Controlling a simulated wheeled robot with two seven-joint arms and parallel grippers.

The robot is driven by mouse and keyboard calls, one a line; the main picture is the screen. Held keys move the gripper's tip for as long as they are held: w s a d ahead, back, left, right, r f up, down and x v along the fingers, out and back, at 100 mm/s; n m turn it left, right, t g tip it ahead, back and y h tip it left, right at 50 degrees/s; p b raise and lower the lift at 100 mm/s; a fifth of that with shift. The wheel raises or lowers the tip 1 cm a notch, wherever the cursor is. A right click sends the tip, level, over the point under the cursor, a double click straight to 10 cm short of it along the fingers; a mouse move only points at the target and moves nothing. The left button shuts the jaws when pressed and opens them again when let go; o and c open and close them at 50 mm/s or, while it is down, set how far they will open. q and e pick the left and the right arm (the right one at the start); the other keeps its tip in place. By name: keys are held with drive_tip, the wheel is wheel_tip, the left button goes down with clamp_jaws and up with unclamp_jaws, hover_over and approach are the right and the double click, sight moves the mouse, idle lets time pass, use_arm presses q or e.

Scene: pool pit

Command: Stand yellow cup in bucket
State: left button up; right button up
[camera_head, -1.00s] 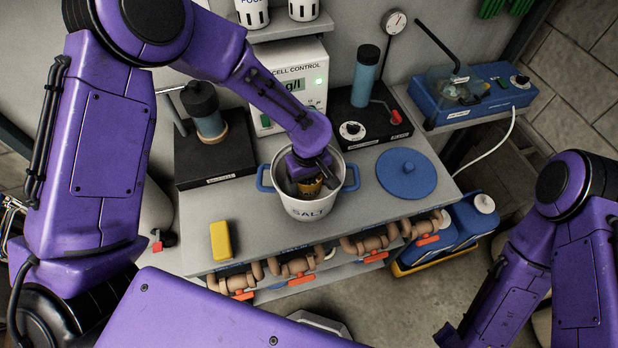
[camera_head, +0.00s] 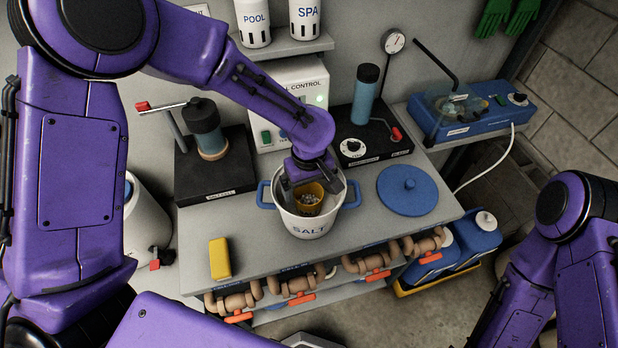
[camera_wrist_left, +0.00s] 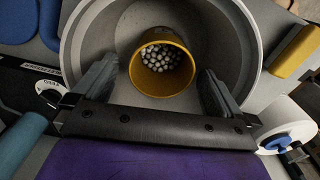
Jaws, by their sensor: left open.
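The yellow cup (camera_head: 307,197) stands inside the white bucket marked SALT (camera_head: 306,226), and looks upright. It holds several small pale pellets. The left wrist view shows the cup (camera_wrist_left: 163,62) within the bucket's wall (camera_wrist_left: 88,35). My left gripper (camera_head: 310,180) reaches down into the bucket from above. In the left wrist view its fingers (camera_wrist_left: 160,82) are spread, one to each side of the cup, with gaps between them and the cup. The cup's base is hidden. Of my right arm (camera_head: 545,240), only links show at the right; its gripper is out of view.
The blue lid (camera_head: 407,189) lies right of the bucket and a yellow block (camera_head: 220,259) lies to the left. Pump stations (camera_head: 207,130) stand behind. Pipes with red valves (camera_head: 372,262) run below the bench's front edge. Bare bench lies around the bucket.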

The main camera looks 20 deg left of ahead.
use_arm(q)
wheel_tip(320, 180, up, 7)
drive_tip(key=shift+b, duration=0.45)
